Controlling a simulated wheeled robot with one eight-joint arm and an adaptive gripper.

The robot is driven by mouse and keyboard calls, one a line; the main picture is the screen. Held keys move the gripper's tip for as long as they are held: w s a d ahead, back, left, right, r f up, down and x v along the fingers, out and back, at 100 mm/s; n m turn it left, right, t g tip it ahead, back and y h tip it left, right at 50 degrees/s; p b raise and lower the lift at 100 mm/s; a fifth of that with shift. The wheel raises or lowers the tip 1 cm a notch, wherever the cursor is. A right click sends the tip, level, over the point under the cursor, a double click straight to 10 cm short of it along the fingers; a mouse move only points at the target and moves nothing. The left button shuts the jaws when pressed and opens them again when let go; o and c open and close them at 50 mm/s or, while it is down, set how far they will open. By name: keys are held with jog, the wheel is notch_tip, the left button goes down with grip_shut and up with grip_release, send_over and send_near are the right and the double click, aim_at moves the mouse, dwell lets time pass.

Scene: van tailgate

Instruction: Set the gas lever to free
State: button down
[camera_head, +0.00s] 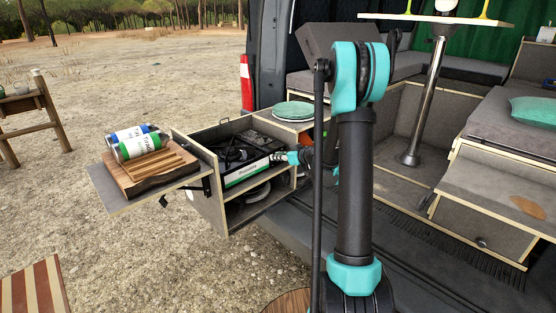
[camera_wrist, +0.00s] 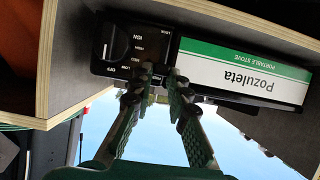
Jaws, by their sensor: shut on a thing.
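The portable stove (camera_head: 236,152) sits in the pull-out wooden box at the van's tailgate. In the wrist view, which is upside down, its black control panel (camera_wrist: 140,38) and green-and-white Pozuleta label (camera_wrist: 245,72) show. A round knob (camera_wrist: 108,50) is on the panel beside small lettering. My gripper (camera_wrist: 160,78) is at the panel between the knob and the label, with its fingertips shut on the small gas lever. The fingertips mostly hide the lever, so its setting cannot be read. In the head view my gripper (camera_head: 283,157) reaches the stove's right end.
The box walls (camera_wrist: 62,60) stand close around the stove. Green plates (camera_head: 293,110) rest on the ledge behind. A side shelf (camera_head: 120,197) holds a wooden board (camera_head: 150,172) and cans (camera_head: 137,141). A table post (camera_head: 425,95) stands inside the van.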

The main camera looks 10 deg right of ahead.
jog(key=c, duration=1.4)
grip_release()
jog(key=shift+c, duration=0.2)
jog(key=shift+d, duration=0.1)
jog(key=v, duration=1.2)
jog(key=shift+f, duration=0.1)
jog(key=s+a+f+m+g+h, duration=0.2)
jog(key=s, duration=0.6)
jog(key=s+a+f+m+g+h, duration=0.1)
jog(key=s+a+f+g, duration=0.15)
jog(key=s, duration=0.55)
jog(key=s+a+f+m+g+h, duration=0.1)
jog(key=s+a+f+m+h, duration=0.15)
jog(key=s, duration=0.55)
jog(key=s+d+f+m+g+h, duration=0.1)
jog(key=s+d+f+h, duration=0.1)
jog(key=s, duration=0.6)
jog(key=shift+s+d+f+m, duration=0.35)
jog(key=shift+d+f, duration=0.2)
jog(key=shift+d, duration=0.65)
